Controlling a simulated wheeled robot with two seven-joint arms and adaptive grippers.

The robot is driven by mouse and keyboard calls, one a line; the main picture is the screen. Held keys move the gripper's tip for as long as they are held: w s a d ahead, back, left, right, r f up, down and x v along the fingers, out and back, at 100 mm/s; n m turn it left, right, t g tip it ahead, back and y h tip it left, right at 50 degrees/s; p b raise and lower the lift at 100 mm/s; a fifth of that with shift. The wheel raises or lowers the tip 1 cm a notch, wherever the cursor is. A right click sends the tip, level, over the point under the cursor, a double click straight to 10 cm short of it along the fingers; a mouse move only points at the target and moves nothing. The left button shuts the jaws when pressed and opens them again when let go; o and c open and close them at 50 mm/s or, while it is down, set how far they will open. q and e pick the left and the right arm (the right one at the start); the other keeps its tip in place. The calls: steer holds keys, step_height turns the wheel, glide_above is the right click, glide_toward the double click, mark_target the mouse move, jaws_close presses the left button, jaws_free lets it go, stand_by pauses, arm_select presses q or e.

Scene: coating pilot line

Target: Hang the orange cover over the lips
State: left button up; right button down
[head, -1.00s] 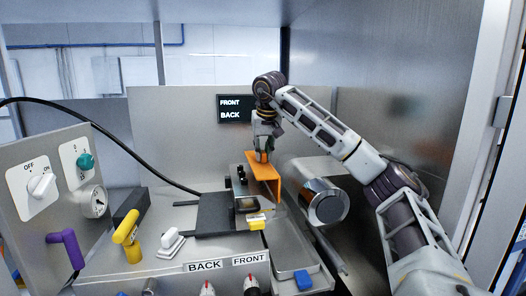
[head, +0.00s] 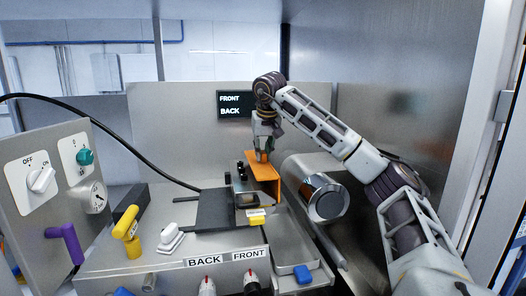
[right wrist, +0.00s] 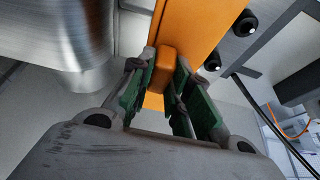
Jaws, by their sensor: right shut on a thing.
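The orange cover (head: 263,178) is a long, bent plate in the middle of the head view, between the black-knobbed block and the shiny roller. My right gripper (head: 263,156) comes down on it from above and is shut on its raised orange tab (right wrist: 166,62). In the right wrist view the green finger pads lie on both sides of the tab, and the cover plate (right wrist: 205,25) runs up beyond it. The lips are not clearly seen; the cover hides that area, and I cannot tell whether it rests on them. My left gripper is not in view.
The shiny roller (head: 326,198) is close on the cover's right. Black knobs (head: 241,171) stand close on its left. A metal tray with a blue block (head: 302,274) lies in front. A switch panel (head: 60,190) and a yellow handle (head: 128,230) are at the left.

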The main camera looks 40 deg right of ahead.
steer(key=shift+f+b, duration=0.6)
steer(key=shift+f, duration=0.8)
stand_by(0.4)
steer(key=c, duration=1.3)
jaws_free()
steer(key=shift+o, duration=0.2)
steer(key=v, duration=1.2)
steer(key=shift+s+a+f, duration=0.1)
steer(key=shift+s, duration=0.05)
stand_by(0.8)
